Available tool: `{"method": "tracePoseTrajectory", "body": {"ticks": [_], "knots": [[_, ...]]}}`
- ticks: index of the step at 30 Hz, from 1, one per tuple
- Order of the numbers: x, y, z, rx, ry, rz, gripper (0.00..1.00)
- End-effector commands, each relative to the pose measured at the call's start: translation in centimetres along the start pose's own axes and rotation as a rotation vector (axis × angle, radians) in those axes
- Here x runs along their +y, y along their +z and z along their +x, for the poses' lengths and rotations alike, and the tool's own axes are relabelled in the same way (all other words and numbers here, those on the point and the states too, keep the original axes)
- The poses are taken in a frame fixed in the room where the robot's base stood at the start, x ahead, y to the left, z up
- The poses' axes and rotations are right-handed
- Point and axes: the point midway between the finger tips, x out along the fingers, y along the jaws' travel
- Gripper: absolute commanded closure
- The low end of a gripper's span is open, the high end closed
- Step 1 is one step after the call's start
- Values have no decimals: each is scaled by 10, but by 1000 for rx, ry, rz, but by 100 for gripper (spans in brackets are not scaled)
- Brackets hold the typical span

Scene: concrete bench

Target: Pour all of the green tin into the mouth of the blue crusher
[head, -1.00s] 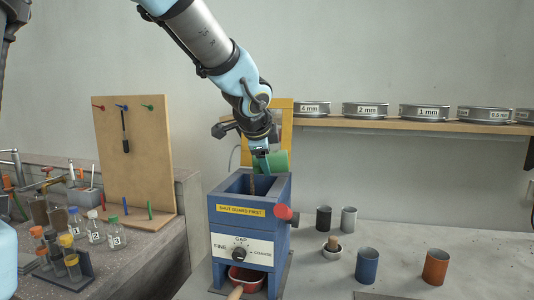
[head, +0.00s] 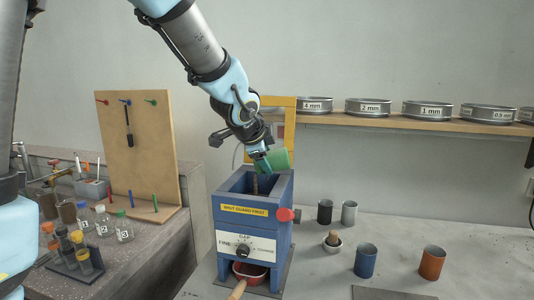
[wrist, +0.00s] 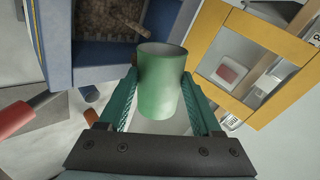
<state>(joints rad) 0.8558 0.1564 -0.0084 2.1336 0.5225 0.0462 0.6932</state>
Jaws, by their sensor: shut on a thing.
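My gripper (wrist: 165,105) is shut on the green tin (wrist: 162,88), with one finger on each side of it. In the head view the green tin (head: 279,160) is tipped over the top of the blue crusher (head: 230,207), its mouth lower and facing left. A thin brown stream (head: 255,184) shows below the tin's mouth, inside the crusher opening. In the wrist view, brown grains (wrist: 112,14) lie inside the crusher's mouth. How much is left in the tin is hidden.
A yellow frame (wrist: 213,50) stands upright behind the crusher's mouth. A red knob (head: 284,214) sticks out at the crusher's right side, and a red pan (head: 249,271) sits beneath. Blue (head: 366,261) and orange (head: 432,262) tins stand on the bench at right.

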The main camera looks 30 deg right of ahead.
Motion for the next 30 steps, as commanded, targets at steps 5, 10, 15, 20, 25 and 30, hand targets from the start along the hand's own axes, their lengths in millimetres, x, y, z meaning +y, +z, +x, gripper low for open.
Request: {"method": "tracePoseTrajectory", "body": {"ticks": [5, 10, 15, 20, 25, 30], "knots": [[-2, 1, -3, 13, -2, -18, 100], [-3, 2, -3, 25, -1, -29, 100], [-4, 3, -3, 37, -1, -41, 100], [-4, 4, -4, 48, -1, -52, 100], [-4, 4, -4, 61, -1, -65, 100], [-5, 5, -5, 73, -2, -78, 100]]}}
